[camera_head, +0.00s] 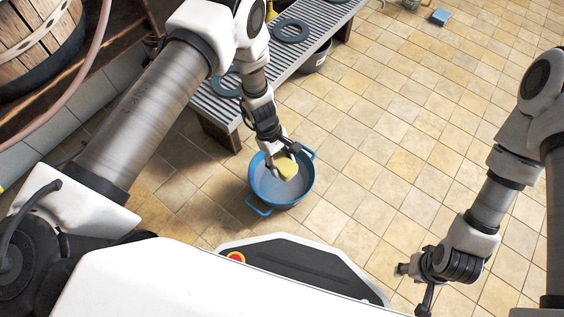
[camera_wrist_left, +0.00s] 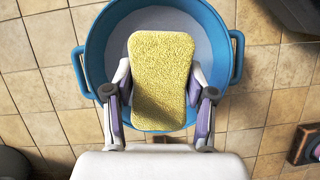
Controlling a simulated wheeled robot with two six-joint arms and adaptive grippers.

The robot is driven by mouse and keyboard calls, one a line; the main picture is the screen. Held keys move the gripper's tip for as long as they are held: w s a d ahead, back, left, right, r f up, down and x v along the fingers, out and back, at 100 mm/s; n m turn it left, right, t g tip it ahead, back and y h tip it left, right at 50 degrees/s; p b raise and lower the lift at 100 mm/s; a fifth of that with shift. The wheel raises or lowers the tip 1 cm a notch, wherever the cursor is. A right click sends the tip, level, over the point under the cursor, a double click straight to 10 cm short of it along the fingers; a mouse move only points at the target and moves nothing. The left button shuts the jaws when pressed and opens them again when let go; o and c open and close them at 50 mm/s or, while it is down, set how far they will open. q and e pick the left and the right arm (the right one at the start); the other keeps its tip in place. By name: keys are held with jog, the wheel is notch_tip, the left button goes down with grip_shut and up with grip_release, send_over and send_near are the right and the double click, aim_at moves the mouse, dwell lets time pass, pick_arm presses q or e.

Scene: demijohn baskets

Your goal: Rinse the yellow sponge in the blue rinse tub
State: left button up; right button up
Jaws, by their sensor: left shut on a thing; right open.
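The yellow sponge (camera_head: 286,168) is held between the fingers of my left gripper (camera_head: 283,163), which is shut on it. In the left wrist view the sponge (camera_wrist_left: 160,75) shows its broad face, with a gripper finger on each side. The blue rinse tub (camera_head: 257,191) stands on the floor, with a handle on either side and a pale inside. The sponge is over the tub's opening; I cannot tell whether it touches what is inside. In the left wrist view the tub (camera_wrist_left: 95,50) surrounds most of the sponge. My right gripper (camera_head: 415,283) is open and empty at the lower right.
A slatted grey bench (camera_head: 262,75) with dark rings (camera_head: 291,30) on it stands behind the tub. A wooden barrel (camera_head: 35,40) is at the upper left. A small blue object (camera_head: 440,17) lies far off on the floor. The tiled floor right of the tub is clear.

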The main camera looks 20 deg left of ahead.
aim_at(286, 166)
pick_arm(q)
notch_tip(286, 166, up, 5)
jog(key=p, duration=0.4)
jog(key=shift+f, duration=0.1)
